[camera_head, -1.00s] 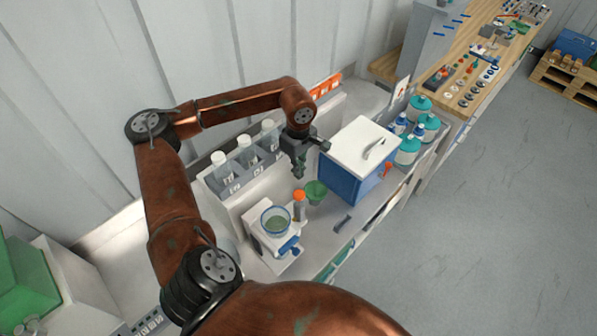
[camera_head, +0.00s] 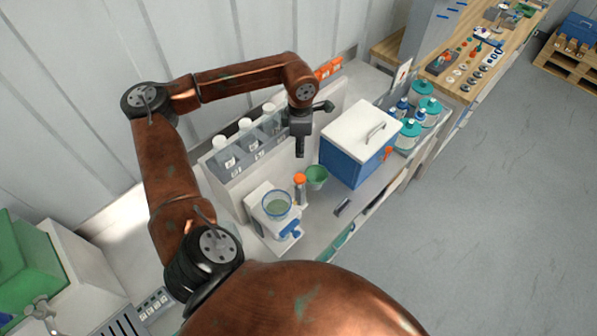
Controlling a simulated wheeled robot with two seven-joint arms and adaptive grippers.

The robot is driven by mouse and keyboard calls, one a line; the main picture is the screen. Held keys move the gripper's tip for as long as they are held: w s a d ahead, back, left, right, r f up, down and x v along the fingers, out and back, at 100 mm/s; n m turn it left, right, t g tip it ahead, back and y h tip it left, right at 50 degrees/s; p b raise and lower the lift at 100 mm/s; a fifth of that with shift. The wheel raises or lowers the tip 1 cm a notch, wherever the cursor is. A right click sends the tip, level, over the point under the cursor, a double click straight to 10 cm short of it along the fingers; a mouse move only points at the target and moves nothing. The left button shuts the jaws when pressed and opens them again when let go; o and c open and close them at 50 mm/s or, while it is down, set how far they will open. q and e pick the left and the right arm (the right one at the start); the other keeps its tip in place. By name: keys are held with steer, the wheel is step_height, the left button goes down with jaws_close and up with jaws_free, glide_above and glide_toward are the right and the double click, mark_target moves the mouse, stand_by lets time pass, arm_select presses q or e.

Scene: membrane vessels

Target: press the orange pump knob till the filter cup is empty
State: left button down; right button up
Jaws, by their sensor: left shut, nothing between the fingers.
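The orange pump knob (camera_head: 299,179) tops a small grey pump body on the bench. The filter cup (camera_head: 277,206) is a clear cup with a blue rim on a white stand, just left of the knob; greenish content shows inside it. My left gripper (camera_head: 300,153) is shut and empty. It points down and appears above the knob, apart from it. My right gripper is not in view.
A green cup (camera_head: 316,175) stands right beside the pump. A blue box with a white lid (camera_head: 359,146) stands to the right. A rack of clear bottles (camera_head: 247,144) stands behind. A small dark object (camera_head: 343,207) lies near the bench's front.

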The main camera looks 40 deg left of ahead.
arm_select(q)
step_height(320, 180, up, 2)
steer(key=n, duration=0.8)
steer(key=shift+r+n+p, duration=0.1)
steer(key=shift+n+p, duration=0.2)
steer(key=shift+p, duration=0.05)
steer(key=p, duration=0.4)
glide_toward(299, 177)
step_height(299, 177, down, 7)
steer(key=shift+r, duration=0.15)
steer(key=shift+f, duration=0.2)
